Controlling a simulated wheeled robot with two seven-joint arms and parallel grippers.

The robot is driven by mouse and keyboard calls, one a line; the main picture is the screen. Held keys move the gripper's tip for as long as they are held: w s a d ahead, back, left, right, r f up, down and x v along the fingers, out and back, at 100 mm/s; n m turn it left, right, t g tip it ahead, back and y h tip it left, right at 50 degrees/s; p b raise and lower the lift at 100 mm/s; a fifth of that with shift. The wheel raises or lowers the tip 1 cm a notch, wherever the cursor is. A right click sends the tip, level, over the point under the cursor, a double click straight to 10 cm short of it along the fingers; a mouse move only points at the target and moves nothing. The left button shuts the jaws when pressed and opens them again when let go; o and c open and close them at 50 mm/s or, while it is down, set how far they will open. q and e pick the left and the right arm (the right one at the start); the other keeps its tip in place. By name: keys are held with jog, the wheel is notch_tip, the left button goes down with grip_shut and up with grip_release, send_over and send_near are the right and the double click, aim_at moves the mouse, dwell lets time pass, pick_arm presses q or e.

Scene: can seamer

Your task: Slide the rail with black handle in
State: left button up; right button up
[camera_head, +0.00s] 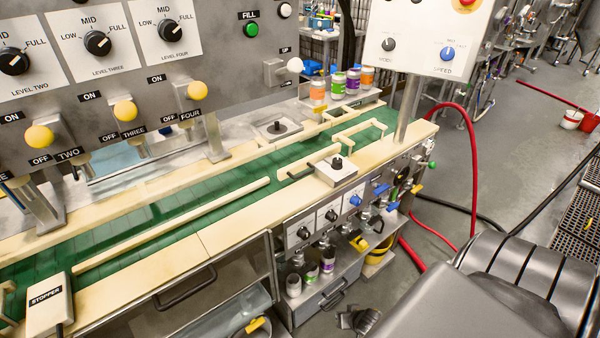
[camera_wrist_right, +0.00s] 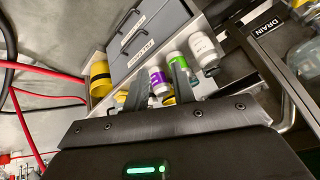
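A cream rail (camera_head: 310,162) with a black bar handle (camera_head: 300,173) lies at the near side of the green conveyor (camera_head: 200,218) in the head view, left of a white box with a black knob. My right gripper (camera_wrist_right: 157,70) is open in the right wrist view, its two dark fingers apart with nothing held between them. Bottles show beyond the fingers, and the rail is not in that view. A dark shape low in the head view (camera_head: 358,319) looks like this gripper, below and well away from the rail. My left gripper is not in view.
A white knob box (camera_head: 337,171) sits on the conveyor's near edge. A post (camera_head: 408,105) rises behind it. Valves, bottles and a grey drawer (camera_head: 325,302) are below. Red hoses (camera_head: 473,160) hang at right. A stopper block (camera_head: 48,303) is at left.

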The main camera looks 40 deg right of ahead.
jog(key=w+d+r+m+t+p, duration=0.1)
jog(key=w+d+r+m+t, duration=0.15)
jog(key=w+r, duration=0.55)
jog(key=w+d+r+m+t+p, duration=0.1)
jog(key=w+d+r+m+t, duration=0.2)
jog(key=r, duration=0.9)
jog(key=m+t+y+p, duration=0.1)
jog(key=m+t+p, duration=0.1)
jog(key=m+t, duration=0.3)
send_near(300, 176)
jog(key=w+r+g, duration=0.1)
jog(key=g, duration=0.1)
pick_arm(q)
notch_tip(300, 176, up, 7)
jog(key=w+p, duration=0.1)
jog(key=shift+p, duration=0.4)
pick_arm(e)
jog(key=shift+m+t, duration=0.25)
jog(key=shift+m, duration=0.2)
jog(key=x, duration=0.9)
jog(key=shift+w+d+f, duration=0.15)
jog(key=shift+w+d, duration=0.05)
jog(key=shift+w, duration=0.15)
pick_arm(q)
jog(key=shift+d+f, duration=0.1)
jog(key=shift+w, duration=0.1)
pick_arm(e)
grip_shut()
